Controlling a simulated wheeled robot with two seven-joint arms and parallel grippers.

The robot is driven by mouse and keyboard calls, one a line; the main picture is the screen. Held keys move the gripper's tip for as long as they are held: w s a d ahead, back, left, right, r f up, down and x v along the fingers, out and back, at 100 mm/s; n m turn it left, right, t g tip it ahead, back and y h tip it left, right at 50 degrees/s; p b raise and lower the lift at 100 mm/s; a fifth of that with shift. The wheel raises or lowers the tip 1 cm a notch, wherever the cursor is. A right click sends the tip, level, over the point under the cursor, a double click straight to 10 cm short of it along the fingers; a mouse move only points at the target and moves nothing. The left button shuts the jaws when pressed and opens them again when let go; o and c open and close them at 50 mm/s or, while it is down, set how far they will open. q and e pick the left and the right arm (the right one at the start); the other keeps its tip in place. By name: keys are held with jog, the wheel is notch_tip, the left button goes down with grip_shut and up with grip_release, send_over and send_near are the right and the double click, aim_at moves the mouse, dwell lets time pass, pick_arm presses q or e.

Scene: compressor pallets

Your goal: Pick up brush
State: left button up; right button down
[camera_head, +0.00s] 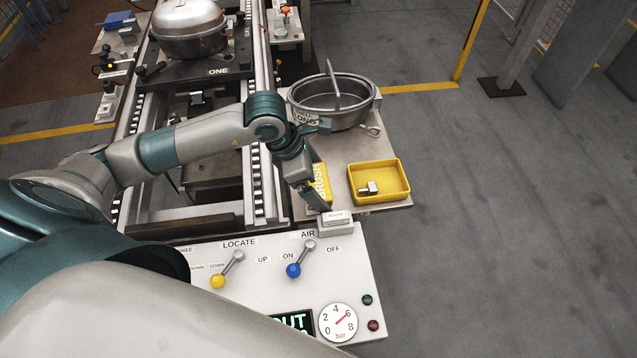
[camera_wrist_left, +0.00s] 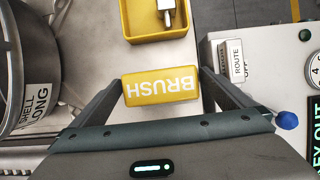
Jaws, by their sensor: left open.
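The brush (camera_wrist_left: 160,87) is a yellow block with white BRUSH lettering. In the head view the brush (camera_head: 320,184) sits on the grey side table, partly hidden by my left gripper. My left gripper (camera_wrist_left: 164,79) is open, with one finger on either side of the brush in the wrist view. Both fingers look close to its ends; whether they touch it I cannot tell. My right gripper is not in view.
A yellow tray (camera_head: 404,193) with a small metal fitting (camera_head: 369,188) stands right of the brush. A round metal shell (camera_head: 335,112) lies behind. A control panel (camera_head: 262,285) with levers and a small labelled block (camera_head: 336,219) is in front.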

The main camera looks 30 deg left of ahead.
aim_at(326, 180)
pick_arm(q)
jog(key=c, duration=1)
jog(key=shift+r, duration=0.5)
notch_tip(326, 180, up, 3)
jog(key=shift+w+r+b, duration=0.1)
jog(key=shift+b, duration=0.75)
jog(key=d+r+b, duration=0.1)
jog(key=d+r, duration=0.2)
jog(key=d, duration=0.2)
jog(key=w+d+r+b, duration=0.1)
jog(key=d+r, duration=0.2)
jog(key=d, duration=0.3)
jog(key=shift+w+d+r, duration=0.2)
jog(key=shift+d+r, duration=0.05)
jog(key=shift+r, duration=0.15)
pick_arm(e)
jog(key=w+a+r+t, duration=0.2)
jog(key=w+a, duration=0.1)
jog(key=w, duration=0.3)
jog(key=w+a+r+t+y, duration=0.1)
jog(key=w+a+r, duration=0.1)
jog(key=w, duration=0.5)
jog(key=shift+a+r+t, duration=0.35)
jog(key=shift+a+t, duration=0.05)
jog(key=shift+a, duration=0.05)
pick_arm(q)
jog(key=shift+o, duration=0.9)
